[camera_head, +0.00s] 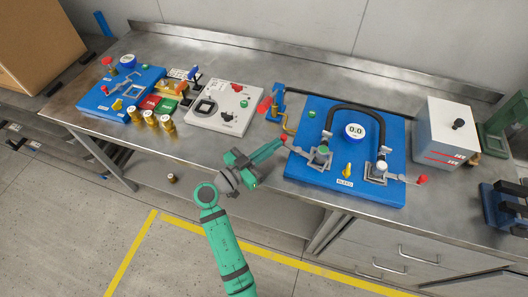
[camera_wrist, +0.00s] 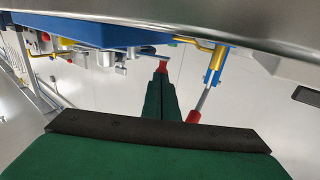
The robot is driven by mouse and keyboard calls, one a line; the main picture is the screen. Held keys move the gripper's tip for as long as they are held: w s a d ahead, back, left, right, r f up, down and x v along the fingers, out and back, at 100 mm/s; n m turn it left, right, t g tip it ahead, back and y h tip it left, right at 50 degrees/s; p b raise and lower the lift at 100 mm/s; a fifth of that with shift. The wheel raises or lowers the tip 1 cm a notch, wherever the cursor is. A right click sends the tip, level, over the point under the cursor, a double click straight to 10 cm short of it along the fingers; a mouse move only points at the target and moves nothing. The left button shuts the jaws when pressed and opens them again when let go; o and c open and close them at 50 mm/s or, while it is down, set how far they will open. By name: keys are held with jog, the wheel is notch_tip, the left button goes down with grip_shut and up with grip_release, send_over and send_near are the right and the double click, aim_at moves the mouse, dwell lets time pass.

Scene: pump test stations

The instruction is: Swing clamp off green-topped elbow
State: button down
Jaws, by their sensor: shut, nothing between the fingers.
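The right blue panel (camera_head: 335,180) carries an elbow with a green top (camera_head: 323,150) on its left side, with a grey clamp (camera_head: 319,157) around its base. The clamp's handle reaches left to a red tip (camera_head: 284,137). My gripper (camera_head: 280,145) is shut and empty, with its fingers pointing at this red tip. In the wrist view, the fingers (camera_wrist: 161,72) end close to the red tip (camera_wrist: 165,44); I cannot tell whether they touch. The clamp's jaw is too small to read clearly.
A black hose (camera_head: 355,108) arches over the gauge (camera_head: 355,131) to a second clamped elbow (camera_head: 380,167). A blue valve with a red handle (camera_head: 265,104) stands close left of the panel. A yellow knob (camera_head: 347,170) stands between the elbows. A white box (camera_head: 445,130) is at right.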

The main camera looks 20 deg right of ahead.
jog(key=shift+w+d, duration=0.1)
jog(key=shift+w, duration=0.1)
jog(key=shift+w+d, duration=0.25)
jog(key=shift+w, duration=0.25)
jog(key=shift+w+d, duration=0.2)
jog(key=shift+w, duration=0.3)
